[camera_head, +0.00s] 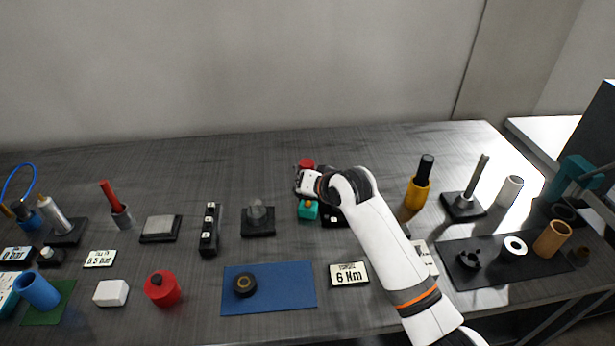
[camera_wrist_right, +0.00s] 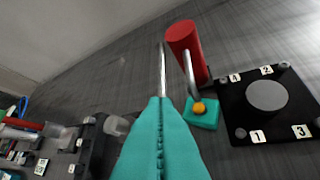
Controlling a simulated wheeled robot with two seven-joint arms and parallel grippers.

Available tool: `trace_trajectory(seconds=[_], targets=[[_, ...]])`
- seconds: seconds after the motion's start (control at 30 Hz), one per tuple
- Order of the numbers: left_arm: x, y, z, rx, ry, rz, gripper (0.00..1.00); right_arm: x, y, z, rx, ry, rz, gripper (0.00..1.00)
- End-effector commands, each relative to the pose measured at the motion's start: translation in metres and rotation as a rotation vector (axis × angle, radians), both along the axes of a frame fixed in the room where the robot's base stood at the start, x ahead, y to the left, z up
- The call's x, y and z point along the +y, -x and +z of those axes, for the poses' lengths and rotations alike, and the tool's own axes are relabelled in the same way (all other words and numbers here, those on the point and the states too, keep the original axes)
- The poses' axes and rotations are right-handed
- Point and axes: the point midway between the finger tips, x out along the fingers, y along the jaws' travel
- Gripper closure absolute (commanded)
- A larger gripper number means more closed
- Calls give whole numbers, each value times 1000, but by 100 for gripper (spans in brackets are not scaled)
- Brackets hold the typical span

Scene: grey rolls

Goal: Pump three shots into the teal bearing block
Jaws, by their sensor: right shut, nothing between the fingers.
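The teal bearing block (camera_wrist_right: 202,114) sits beside a black numbered plate in the right wrist view, with an orange fitting on top. It also shows in the head view (camera_head: 307,211), just below my right gripper (camera_head: 306,188). A red cylinder (camera_wrist_right: 187,45) stands behind the block, and a bent metal tube (camera_wrist_right: 190,75) runs down to the orange fitting. Its red top shows in the head view (camera_head: 306,163). My right gripper's teal fingers (camera_wrist_right: 161,102) are shut and empty. A thin grey rod (camera_wrist_right: 162,65) rises just beyond their tips; I cannot tell whether they touch it. My left gripper is not in view.
The black numbered plate (camera_wrist_right: 266,105) is right of the block. A dark stand (camera_head: 258,222) and a black switch strip (camera_head: 209,229) are to the left. A blue mat (camera_head: 290,297) with a black ring and a "6 Nm" sign (camera_head: 348,274) lie in front. Yellow cup (camera_head: 416,194) is to the right.

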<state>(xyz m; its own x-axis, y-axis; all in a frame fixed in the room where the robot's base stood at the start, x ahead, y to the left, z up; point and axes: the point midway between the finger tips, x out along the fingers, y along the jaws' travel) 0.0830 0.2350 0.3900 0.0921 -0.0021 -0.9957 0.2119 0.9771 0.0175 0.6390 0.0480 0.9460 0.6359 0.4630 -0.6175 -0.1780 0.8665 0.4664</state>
Motion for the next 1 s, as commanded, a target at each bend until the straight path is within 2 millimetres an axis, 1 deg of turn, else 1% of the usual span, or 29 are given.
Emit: trace_trajectory(seconds=[0.03,0.27,0.37,0.47,0.57,0.83,1.0], targets=[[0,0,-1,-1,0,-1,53,1,2,-7,13,5,2,100],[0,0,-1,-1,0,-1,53,0,2,-8,15,6,2,100],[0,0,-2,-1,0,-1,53,-1,4,-6,15,6,2,100],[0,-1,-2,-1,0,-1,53,-5,9,0,12,5,1,100],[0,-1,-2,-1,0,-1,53,-13,19,10,9,3,0,100],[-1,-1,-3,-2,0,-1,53,-39,54,49,0,1,-1,100],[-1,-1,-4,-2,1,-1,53,-51,71,66,0,-1,1,100]])
